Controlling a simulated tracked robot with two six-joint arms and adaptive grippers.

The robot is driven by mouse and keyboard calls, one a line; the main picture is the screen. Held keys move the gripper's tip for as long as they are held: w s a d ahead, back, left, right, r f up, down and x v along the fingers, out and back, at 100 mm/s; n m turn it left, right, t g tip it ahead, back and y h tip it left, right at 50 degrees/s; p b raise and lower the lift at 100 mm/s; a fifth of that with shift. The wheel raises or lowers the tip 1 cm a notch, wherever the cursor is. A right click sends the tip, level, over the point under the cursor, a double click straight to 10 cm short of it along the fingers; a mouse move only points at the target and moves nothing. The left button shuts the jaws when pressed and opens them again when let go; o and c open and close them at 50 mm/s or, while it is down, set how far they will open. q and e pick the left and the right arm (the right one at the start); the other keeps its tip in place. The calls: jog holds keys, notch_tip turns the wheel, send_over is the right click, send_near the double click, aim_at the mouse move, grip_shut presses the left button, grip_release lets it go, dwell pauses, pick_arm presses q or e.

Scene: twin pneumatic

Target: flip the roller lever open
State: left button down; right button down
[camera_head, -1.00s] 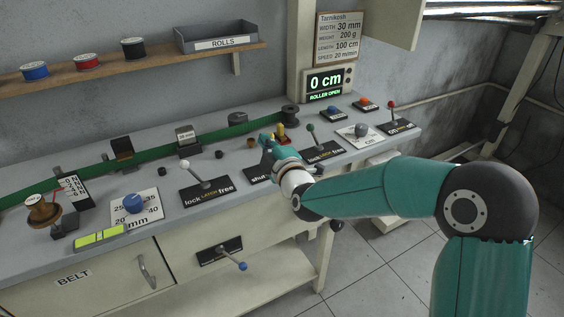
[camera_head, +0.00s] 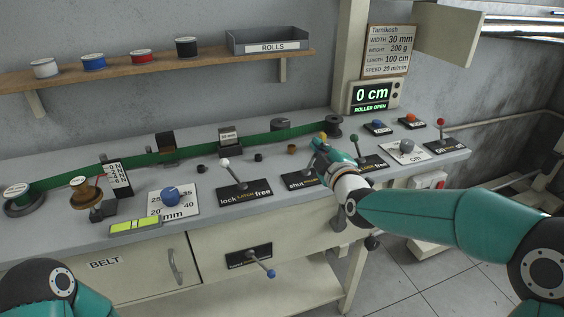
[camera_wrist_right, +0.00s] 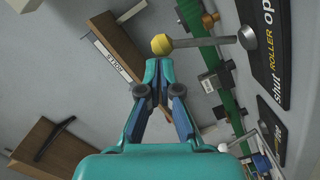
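The roller lever has a yellow knob (camera_wrist_right: 162,43) on a metal rod. The rod rises from a black plate marked shut, ROLLER, open (camera_wrist_right: 268,65). In the head view the yellow knob (camera_head: 323,136) shows just past the tips of my right gripper (camera_head: 319,146), which hides part of the plate. In the right wrist view the two fingers of my right gripper (camera_wrist_right: 158,72) are drawn together at the tips. The knob is just beyond them, not between them. A display (camera_head: 372,97) reads 0 cm and ROLLER OPEN. My left gripper is out of view.
A lock/free lever with a white knob (camera_head: 225,162) stands to the left. A green-knobbed lever (camera_head: 353,134) is close on the right, with a grey dial (camera_head: 407,146) beyond. A green belt (camera_head: 190,148) runs along behind the levers.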

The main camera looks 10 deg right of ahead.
jog(key=shift+d, duration=0.15)
jog(key=shift+s+a+r, duration=0.1)
jog(key=shift+a+r, duration=0.1)
jog(key=shift+a, duration=0.1)
jog(key=s+r, duration=0.2)
jog(key=s, duration=0.9)
jog(key=shift+a, duration=0.45)
